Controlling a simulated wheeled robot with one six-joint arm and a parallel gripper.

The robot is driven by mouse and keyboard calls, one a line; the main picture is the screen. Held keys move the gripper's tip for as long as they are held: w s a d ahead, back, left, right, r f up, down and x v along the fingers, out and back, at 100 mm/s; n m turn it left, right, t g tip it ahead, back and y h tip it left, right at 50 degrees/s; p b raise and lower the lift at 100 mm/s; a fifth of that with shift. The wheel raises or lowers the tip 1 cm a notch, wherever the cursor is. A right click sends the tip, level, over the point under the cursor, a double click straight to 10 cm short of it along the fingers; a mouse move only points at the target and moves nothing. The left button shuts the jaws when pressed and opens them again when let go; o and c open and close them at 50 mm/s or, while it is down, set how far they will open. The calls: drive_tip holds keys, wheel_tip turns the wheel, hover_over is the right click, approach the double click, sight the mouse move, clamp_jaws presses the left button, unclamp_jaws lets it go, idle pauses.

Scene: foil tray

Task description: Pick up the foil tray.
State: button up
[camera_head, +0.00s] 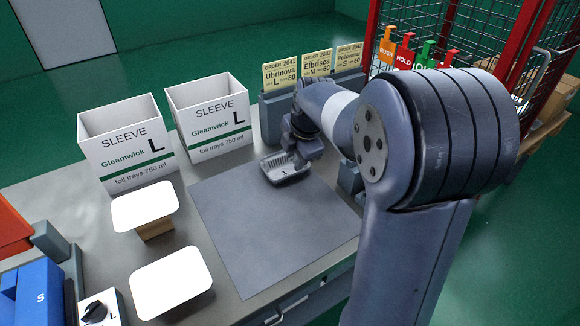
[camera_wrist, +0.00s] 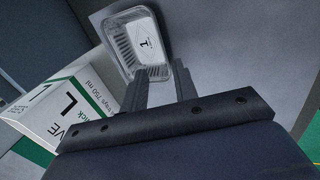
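The foil tray (camera_head: 274,169) is a small silver tray with ribbed walls and a white label marked 1. It rests on the grey mat below my gripper (camera_head: 300,162), whose fingers partly hide its right side. In the wrist view, the foil tray (camera_wrist: 123,42) lies just beyond the fingertips of my gripper (camera_wrist: 158,69). The two fingers are apart, with the tray's near edge showing between or just past their tips. I cannot tell whether they touch it.
Two white sleeve boxes (camera_head: 127,150) (camera_head: 209,121) marked L stand left of the mat (camera_head: 255,240). Order cards (camera_head: 317,63) stand behind the tray. Two white-topped blocks (camera_head: 146,207) (camera_head: 172,281) are at front left. The mat's front area is clear.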

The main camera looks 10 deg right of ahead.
sight(291, 184)
drive_tip(key=x, duration=0.8)
drive_tip(key=shift+f, duration=0.3)
drive_tip(key=shift+c, duration=0.3)
clamp_jaws()
